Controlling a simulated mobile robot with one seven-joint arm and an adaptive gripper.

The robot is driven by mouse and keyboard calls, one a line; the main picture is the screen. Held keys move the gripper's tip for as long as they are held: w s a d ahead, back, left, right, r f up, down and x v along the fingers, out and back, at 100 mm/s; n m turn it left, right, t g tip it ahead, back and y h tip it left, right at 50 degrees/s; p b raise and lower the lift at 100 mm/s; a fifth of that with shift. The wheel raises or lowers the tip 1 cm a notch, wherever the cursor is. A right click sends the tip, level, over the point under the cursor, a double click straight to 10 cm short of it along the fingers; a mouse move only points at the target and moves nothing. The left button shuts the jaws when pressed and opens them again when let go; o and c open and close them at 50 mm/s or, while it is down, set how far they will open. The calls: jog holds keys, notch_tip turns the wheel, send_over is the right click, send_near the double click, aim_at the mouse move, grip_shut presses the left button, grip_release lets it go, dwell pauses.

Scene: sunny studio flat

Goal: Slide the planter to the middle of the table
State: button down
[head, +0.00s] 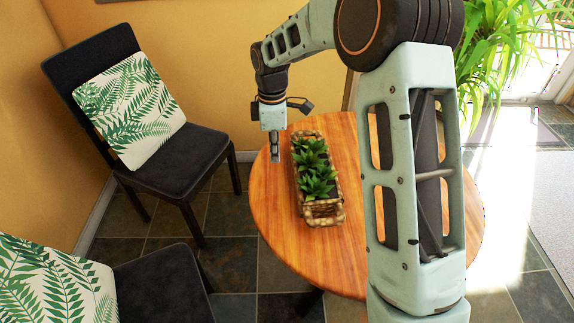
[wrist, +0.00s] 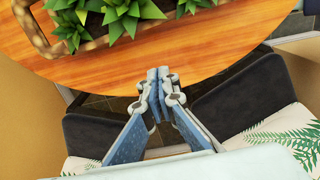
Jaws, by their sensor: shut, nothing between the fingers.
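The planter (head: 325,212) is a long woven basket with several green succulents in it. It stands upright on the left part of the round wooden table (head: 280,225). In the wrist view the planter (wrist: 36,32) is cut off at the top, and the table (wrist: 190,52) shows in front of it. My gripper (head: 275,158) is shut and empty, pointing down just left of the planter near the table's left edge. In the wrist view the closed fingertips (wrist: 164,74) are apart from the planter. My arm hides much of the table's right side.
A dark chair (head: 185,150) with a leaf-print cushion (head: 130,110) stands left of the table. Another chair (head: 165,285) is at the front left. A leafy plant (head: 500,50) is at the back right. Bare tabletop shows just right of the planter.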

aim_at(276, 184)
notch_tip(276, 184, down, 10)
jog(key=shift+s+b, duration=0.1)
jog(key=shift+b, duration=0.8)
jog(key=d, duration=0.3)
jog(key=shift+d+r, duration=0.15)
jog(key=shift+d, duration=0.35)
jog(key=d+p, duration=0.1)
jog(key=d, duration=0.4)
jog(key=d+p, duration=0.1)
jog(key=d, duration=0.5)
jog(key=d+p, duration=0.2)
jog(key=d, duration=0.4)
jog(key=shift+w, duration=0.3)
